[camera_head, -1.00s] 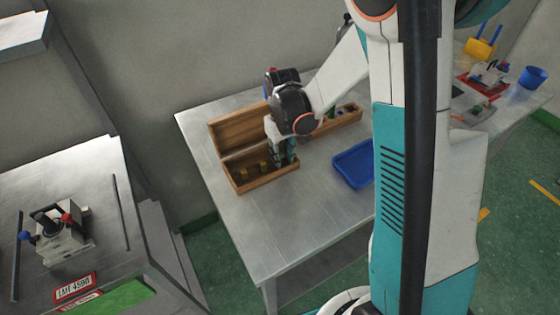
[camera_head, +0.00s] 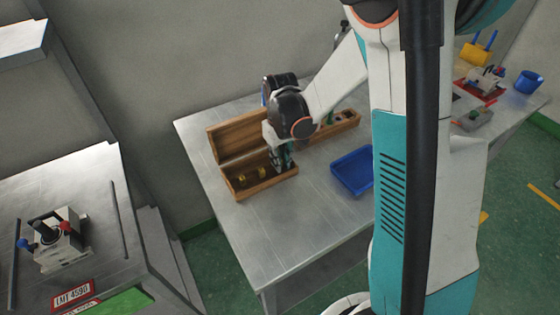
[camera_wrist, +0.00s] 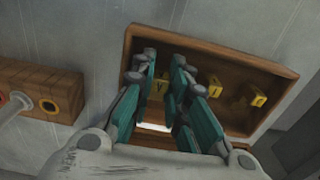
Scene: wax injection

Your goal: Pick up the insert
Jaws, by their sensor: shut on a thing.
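An open wooden box (camera_head: 266,184) stands on the metal table, its lid leaning back. My gripper (camera_head: 281,163) reaches down into the right part of the box. In the wrist view, its two teal fingers (camera_wrist: 164,68) are closed on a small yellow insert (camera_wrist: 160,86), partly hidden between them. The held insert is still inside the box. Other yellow inserts lie loose in the box: one to the right of the fingers (camera_wrist: 214,88), one farther right (camera_wrist: 258,98).
A wooden block with round holes (camera_wrist: 40,91) stands beside the box. A blue bin (camera_head: 352,170) is on the table to the right of the box. A bench with a metal fixture (camera_head: 58,243) is at the left. The table's front is clear.

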